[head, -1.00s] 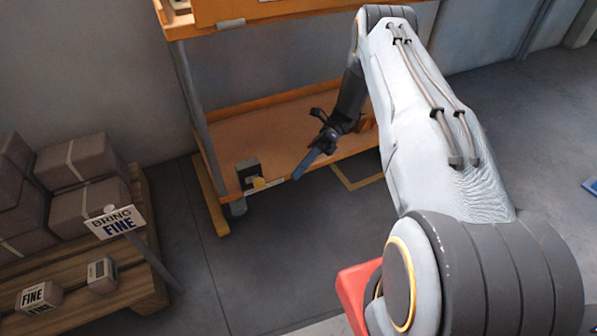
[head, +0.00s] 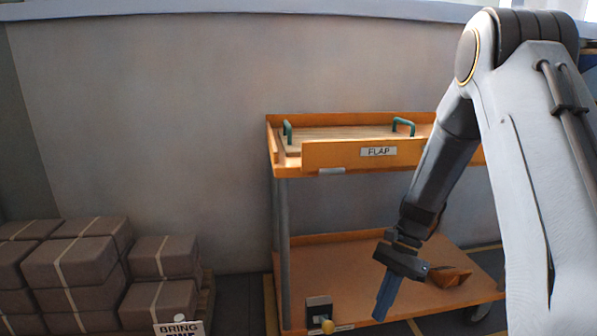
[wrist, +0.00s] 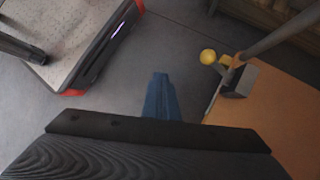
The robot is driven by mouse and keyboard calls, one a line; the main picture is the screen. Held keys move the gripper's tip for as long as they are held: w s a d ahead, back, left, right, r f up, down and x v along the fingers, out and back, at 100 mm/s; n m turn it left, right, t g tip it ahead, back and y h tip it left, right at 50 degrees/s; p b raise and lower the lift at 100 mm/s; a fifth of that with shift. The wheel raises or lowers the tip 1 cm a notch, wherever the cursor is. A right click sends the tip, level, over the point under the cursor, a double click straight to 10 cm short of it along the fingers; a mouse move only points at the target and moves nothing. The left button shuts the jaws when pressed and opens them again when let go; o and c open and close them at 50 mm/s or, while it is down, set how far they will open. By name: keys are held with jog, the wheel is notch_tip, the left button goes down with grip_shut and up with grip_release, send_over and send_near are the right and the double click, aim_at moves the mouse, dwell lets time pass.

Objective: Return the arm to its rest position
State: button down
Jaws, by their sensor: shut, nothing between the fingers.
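My gripper (head: 385,298) hangs from my arm at the right of the head view, pointing down in front of the orange cart's lower shelf (head: 372,262). Its blue fingers are together with nothing between them. In the wrist view the blue fingers (wrist: 161,98) show over grey floor, left of the orange shelf (wrist: 275,120). The gripper looks apart from the cart.
The cart's top tray carries a board with green handles (head: 345,135) and a "FLAP" sign (head: 378,152). A yellow knob (head: 328,326) on a small dark block sits at the lower shelf's front left corner. Brown boxes (head: 75,265) are stacked at left.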

jog(key=s+r+n+t+h, duration=0.4)
jog(key=s+r+n+t, duration=0.3)
jog(key=s+r+n, duration=0.5)
jog(key=s+a+r+n+g+y, duration=0.1)
jog(key=s+a+r+n, duration=0.25)
jog(key=s+a, duration=0.55)
jog(key=s+a+r+n+g+y, duration=0.1)
jog(key=s+a+r+n, duration=0.25)
jog(key=a, duration=0.85)
jog(key=d+r+m+h+p, duration=0.1)
jog(key=d+r+m+p, duration=0.2)
jog(key=d+r+p, duration=0.7)
jog(key=d+r+m+h+p, duration=0.1)
jog(key=d+r+m+p, duration=0.2)
jog(key=d+r+p, duration=0.7)
notch_tip(320, 180, up, 7)
jog(key=p, duration=1.6)
jog(key=shift+s+d, duration=0.15)
jog(key=shift+s, duration=0.2)
